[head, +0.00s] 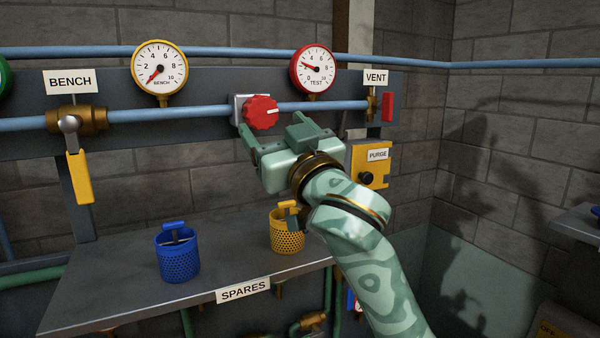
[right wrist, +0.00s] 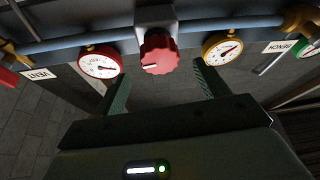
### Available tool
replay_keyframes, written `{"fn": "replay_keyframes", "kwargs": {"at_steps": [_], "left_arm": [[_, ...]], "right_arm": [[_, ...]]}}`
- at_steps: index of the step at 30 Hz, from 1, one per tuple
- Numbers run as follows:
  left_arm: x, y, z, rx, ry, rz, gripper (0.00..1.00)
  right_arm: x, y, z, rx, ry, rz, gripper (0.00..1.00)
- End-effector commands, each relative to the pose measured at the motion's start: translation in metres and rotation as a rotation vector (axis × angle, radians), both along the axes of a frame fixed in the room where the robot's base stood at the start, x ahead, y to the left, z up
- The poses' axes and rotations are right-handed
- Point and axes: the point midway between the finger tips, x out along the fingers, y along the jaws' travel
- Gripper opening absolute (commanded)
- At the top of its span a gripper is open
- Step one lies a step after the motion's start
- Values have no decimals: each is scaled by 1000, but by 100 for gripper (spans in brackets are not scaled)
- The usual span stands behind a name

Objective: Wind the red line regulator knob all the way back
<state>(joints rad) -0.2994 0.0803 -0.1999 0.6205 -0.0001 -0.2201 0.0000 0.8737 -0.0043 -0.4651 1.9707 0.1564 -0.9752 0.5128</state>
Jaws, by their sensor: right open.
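My right gripper (head: 273,133) is open and empty, just below and in front of the knob. In the right wrist view its fingers (right wrist: 160,88) are spread either side of the knob and appear short of it. My left gripper is not in view.
The yellow BENCH gauge (head: 160,67) and a yellow-handled valve (head: 78,175) are at left. A VENT valve with a red handle (head: 388,107) and a yellow PURGE box (head: 370,166) are at right. The shelf (head: 130,297) below holds blue (head: 178,262) and yellow (head: 286,239) baskets.

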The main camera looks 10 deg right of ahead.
Motion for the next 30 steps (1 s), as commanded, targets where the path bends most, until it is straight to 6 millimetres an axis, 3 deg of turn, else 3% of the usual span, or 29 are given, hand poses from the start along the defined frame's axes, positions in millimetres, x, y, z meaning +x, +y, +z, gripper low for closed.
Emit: {"fn": "replay_keyframes", "kwargs": {"at_steps": [1, 6, 12, 26, 29, 30], "left_arm": [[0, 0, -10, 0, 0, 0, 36], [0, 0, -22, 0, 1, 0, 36], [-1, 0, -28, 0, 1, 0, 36], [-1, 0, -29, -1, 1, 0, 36], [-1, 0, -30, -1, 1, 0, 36], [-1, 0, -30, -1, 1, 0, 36]], "right_arm": [[-12, -5, -11, 2, -2, 2, 74], [-49, -19, -25, 1, -2, 0, 74], [-75, -30, -34, 0, -1, 1, 74], [-79, -34, -40, -4, 9, -7, 74], [-68, -45, -73, -29, 76, -53, 74], [-62, -53, -98, -49, 125, -88, 74]]}}
